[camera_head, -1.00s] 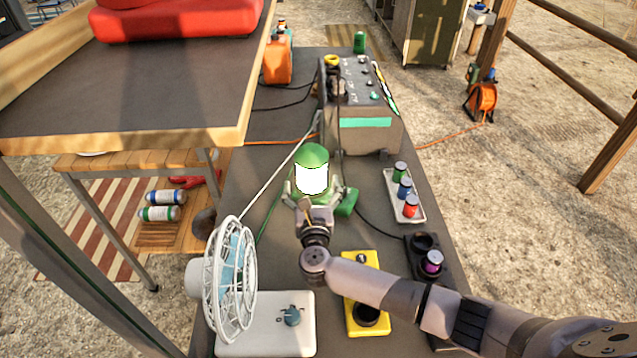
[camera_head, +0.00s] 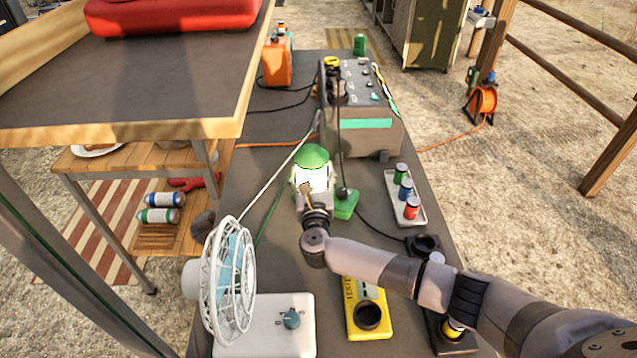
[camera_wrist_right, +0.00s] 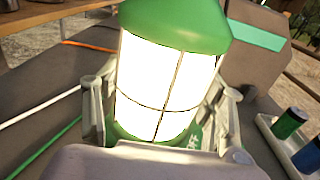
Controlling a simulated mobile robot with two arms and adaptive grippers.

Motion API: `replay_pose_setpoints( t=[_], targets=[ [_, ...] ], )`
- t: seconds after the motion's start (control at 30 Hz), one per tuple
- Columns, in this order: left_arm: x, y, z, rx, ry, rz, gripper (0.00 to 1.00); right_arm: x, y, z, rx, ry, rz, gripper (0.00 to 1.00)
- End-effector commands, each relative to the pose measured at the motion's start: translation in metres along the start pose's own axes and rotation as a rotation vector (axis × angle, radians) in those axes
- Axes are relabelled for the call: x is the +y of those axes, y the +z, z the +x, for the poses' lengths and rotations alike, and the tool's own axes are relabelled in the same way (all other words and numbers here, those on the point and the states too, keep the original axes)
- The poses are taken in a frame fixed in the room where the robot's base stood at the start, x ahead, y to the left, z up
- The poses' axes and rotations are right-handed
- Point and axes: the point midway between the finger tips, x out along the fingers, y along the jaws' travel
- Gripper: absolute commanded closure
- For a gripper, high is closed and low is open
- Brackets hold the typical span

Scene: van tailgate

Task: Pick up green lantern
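The green lantern (camera_head: 312,158) stands on the dark table, with a green domed top and a bright glowing white body. In the right wrist view the lantern (camera_wrist_right: 165,85) fills the middle, its glass crossed by thin dark bars. My right gripper (camera_head: 311,188) is at the lantern's near side. In the wrist view its fingers (camera_wrist_right: 165,115) stand on either side of the lower body, apart from each other, with small gaps seeming to show beside the lantern. The lower part of the lantern is partly hidden by the gripper. My left gripper is not in view.
A white caged fan (camera_head: 228,280) stands at front left. A green block (camera_head: 346,204) with a cable lies close right of the gripper. A grey power unit (camera_head: 362,125) is behind the lantern. A tray (camera_head: 420,218) of small coloured cylinders sits at right. A raised shelf (camera_head: 120,135) is at left.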

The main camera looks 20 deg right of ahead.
Motion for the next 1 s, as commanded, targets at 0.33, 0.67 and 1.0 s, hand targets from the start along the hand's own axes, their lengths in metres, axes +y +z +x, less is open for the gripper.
replay_pose_setpoints(
  t=[0.33,0.67,1.0],
  targets=[
    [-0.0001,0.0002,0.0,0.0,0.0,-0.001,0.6,0.0002,-0.0002,-0.0002,0.0,0.0,0.001,0.61],
    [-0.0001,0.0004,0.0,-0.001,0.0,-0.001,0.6,0.0002,-0.0002,-0.0002,0.0,0.0,0.001,0.83],
    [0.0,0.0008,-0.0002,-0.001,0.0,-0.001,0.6,0.0004,0.0027,0.0005,-0.004,0.0,0.002,0.96]
  ],
)
